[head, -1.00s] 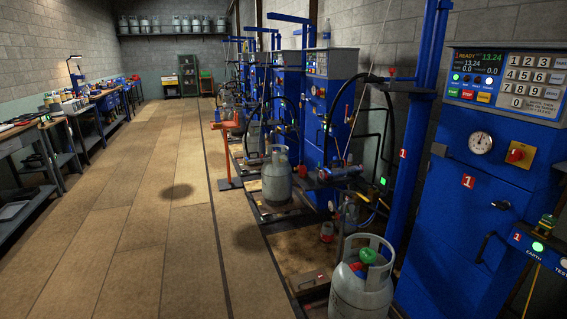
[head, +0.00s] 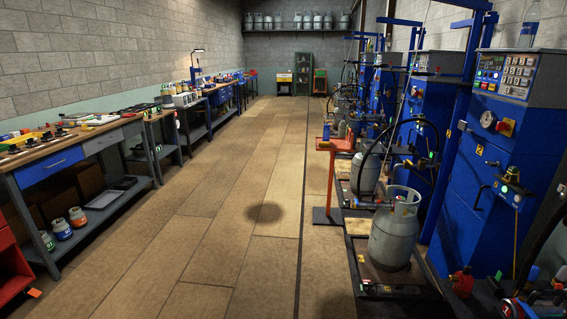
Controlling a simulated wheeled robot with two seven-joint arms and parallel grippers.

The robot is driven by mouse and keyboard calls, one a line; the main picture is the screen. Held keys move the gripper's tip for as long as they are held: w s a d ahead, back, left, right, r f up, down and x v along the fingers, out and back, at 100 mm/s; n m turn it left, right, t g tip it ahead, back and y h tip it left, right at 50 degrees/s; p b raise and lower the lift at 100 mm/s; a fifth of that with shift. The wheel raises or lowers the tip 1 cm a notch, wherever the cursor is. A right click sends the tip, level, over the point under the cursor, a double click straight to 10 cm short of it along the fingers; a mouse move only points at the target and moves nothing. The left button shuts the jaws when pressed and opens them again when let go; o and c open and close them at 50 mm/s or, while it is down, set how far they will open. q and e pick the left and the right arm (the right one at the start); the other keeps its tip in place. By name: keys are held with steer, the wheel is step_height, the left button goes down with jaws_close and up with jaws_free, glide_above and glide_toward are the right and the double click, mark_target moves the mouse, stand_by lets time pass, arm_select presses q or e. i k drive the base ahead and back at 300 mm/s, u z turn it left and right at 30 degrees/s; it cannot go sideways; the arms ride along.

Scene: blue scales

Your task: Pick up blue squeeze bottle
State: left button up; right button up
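No gripper of mine is in the head view. A small blue upright object (head: 342,129) stands on or just behind the orange-red stand (head: 334,145) right of the middle. It may be the blue squeeze bottle, but it is too small to tell. A darker blue item (head: 326,131) shows beside it.
A workbench (head: 52,165) with tools runs along the left wall, with several small jars (head: 61,229) on its lower shelf. Grey gas cylinders (head: 393,236) and blue filling machines (head: 493,165) line the right. The wooden floor (head: 215,225) between them is clear.

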mark_target(326, 132)
steer(key=u, duration=0.2)
steer(key=i, duration=4.7)
steer(key=z, duration=0.4)
steer(key=i, duration=0.75)
steer(key=u, duration=0.05)
